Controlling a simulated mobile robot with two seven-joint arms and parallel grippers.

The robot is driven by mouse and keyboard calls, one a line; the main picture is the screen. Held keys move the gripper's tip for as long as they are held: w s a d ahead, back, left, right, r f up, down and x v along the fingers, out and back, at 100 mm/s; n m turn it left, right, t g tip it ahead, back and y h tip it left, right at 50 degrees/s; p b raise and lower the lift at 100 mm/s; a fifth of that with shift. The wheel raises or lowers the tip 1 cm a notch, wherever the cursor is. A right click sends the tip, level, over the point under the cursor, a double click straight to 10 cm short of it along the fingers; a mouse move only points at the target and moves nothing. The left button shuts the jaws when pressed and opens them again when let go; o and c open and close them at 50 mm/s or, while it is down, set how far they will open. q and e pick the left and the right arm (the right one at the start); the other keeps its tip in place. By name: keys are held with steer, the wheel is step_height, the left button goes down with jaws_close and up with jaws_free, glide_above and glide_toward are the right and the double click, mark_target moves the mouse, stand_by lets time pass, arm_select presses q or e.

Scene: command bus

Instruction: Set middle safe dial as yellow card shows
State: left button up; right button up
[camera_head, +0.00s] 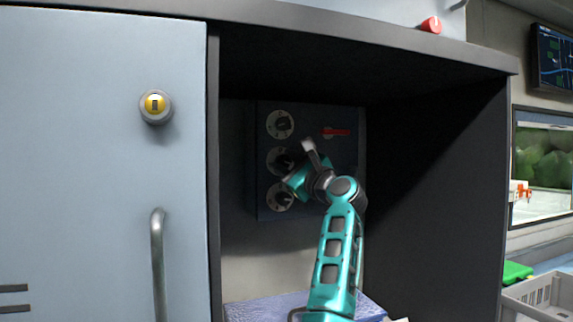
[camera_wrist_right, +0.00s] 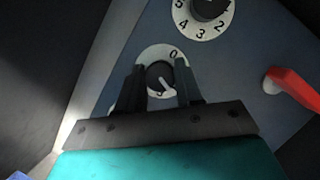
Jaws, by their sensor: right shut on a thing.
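The dark safe panel (camera_head: 310,190) has three dials in a column. The middle dial (camera_head: 274,158) is partly covered by my right gripper (camera_head: 289,174). In the right wrist view the gripper (camera_wrist_right: 161,80) is shut on this dial's black knob (camera_wrist_right: 156,73), one finger on each side. The knob's white pointer (camera_wrist_right: 166,84) aims down and slightly right. A 0 shows at the upper right of the dial's white ring (camera_wrist_right: 165,51); most other numbers are hidden. I see no yellow card in either view. My left gripper is not in view.
The top dial (camera_head: 280,124) and bottom dial (camera_head: 280,197) sit close above and below. A red handle (camera_head: 336,132) is at the panel's upper right. Cabinet side walls (camera_head: 435,180) enclose the niche. A closed door (camera_head: 90,200) stands at left.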

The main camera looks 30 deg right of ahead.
steer(key=n+g+y, duration=0.1)
steer(key=n, duration=0.2)
steer(key=n+g, duration=0.1)
steer(key=n, duration=0.2)
steer(key=shift+d+r+n+y, duration=0.1)
steer(key=shift+n+y, duration=0.3)
steer(key=n+g, duration=0.2)
steer(key=n, duration=0.3)
steer(key=shift+r, duration=0.1)
steer(key=n+g, duration=0.1)
steer(key=n, duration=0.1)
steer(key=n+g+h, duration=0.1)
steer(key=n, duration=0.2)
steer(key=shift+r+h, duration=0.1)
steer(key=shift+h, duration=0.2)
steer(key=shift+n+g+h, duration=0.7)
steer(key=shift+n, duration=1)
steer(key=o, duration=1)
steer(key=shift+o, duration=0.2)
